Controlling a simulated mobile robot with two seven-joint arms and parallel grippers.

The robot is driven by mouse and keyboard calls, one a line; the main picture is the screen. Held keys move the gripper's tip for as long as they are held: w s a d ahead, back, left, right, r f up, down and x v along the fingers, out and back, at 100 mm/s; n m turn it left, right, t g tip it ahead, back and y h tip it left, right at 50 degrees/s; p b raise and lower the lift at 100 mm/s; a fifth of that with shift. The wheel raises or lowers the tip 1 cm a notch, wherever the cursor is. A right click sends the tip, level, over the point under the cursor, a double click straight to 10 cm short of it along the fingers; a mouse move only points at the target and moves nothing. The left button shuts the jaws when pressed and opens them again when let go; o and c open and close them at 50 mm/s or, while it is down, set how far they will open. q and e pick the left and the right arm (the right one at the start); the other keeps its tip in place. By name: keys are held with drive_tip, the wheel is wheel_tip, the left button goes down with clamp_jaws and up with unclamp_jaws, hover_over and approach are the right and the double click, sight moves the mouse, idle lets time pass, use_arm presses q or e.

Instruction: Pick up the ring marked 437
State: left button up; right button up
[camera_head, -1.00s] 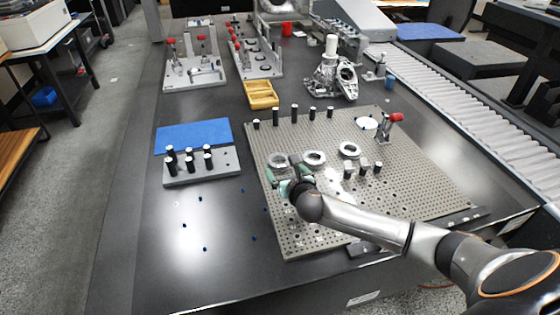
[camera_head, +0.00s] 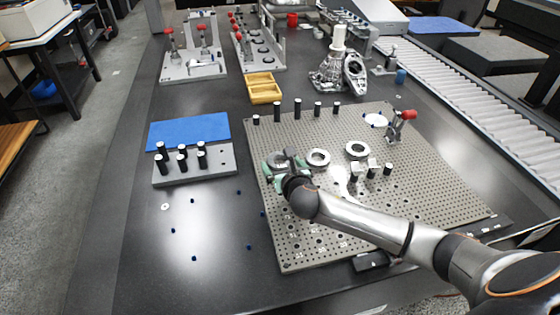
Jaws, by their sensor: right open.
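Three metal rings lie on the grey perforated plate (camera_head: 430,190): a left ring (camera_head: 279,155), a middle ring (camera_head: 318,157) and a right ring (camera_head: 357,150). I cannot read the mark 437 on any of them. My right gripper (camera_head: 285,162), with green fingers, is open at the left ring and partly hides it. I cannot tell whether the fingers touch that ring. The middle ring lies just right of the gripper. My left gripper is not in view.
Black pins (camera_head: 297,108) stand along the plate's back edge. Short posts (camera_head: 372,171) stand in front of the right ring. A red-handled clamp (camera_head: 402,122) is at the back right. A block with black pegs (camera_head: 210,172) and a blue mat (camera_head: 190,130) lie left of the plate.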

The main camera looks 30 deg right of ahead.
drive_tip(key=c, duration=1.5)
drive_tip(key=shift+r, duration=0.1)
clamp_jaws()
